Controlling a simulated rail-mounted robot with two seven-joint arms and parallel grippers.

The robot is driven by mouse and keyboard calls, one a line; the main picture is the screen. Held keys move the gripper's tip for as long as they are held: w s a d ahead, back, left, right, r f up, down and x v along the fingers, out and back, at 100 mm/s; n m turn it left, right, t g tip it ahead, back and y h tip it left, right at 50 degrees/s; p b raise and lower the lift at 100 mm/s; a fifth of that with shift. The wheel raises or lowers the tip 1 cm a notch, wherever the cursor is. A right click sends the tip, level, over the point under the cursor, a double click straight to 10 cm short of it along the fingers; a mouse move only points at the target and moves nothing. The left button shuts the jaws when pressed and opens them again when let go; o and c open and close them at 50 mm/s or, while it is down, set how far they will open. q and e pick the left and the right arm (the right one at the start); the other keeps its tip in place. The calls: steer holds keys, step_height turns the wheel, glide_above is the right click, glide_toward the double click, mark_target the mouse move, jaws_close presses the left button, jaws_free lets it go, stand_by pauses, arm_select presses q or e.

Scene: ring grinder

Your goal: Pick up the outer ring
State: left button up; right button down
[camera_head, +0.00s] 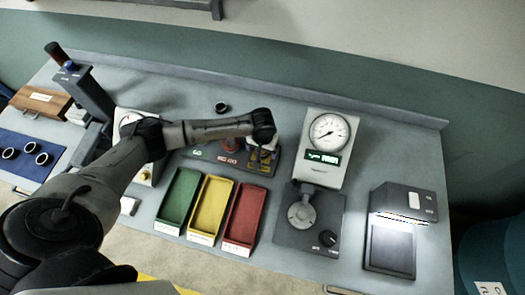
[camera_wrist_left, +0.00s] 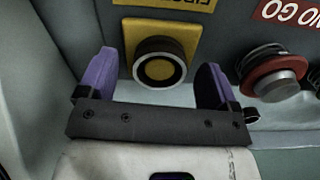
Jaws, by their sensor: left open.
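A dark ring with a pale rim (camera_wrist_left: 160,70) sits on a yellow pad (camera_wrist_left: 191,36) in the left wrist view; I take it for the outer ring. My left gripper (camera_wrist_left: 158,75) is open, with one purple finger on either side of the ring, and I see no contact. In the head view the gripper (camera_head: 262,155) is at the right end of the dark gauge stand, and the arm hides much of that spot. Another dark ring (camera_head: 222,107) lies alone on the bench behind the arm. My right gripper is not in view.
A red NO GO gauge (camera_wrist_left: 275,80) stands beside the yellow pad. Green (camera_head: 179,197), yellow (camera_head: 211,205) and red (camera_head: 244,214) bins are in front. The dial gauge (camera_head: 328,135) stands to the right. Several rings lie on the blue mat (camera_head: 28,172) at left.

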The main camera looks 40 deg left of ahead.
arm_select(q)
steer(key=shift+f, duration=0.3)
steer(key=c, duration=1.1)
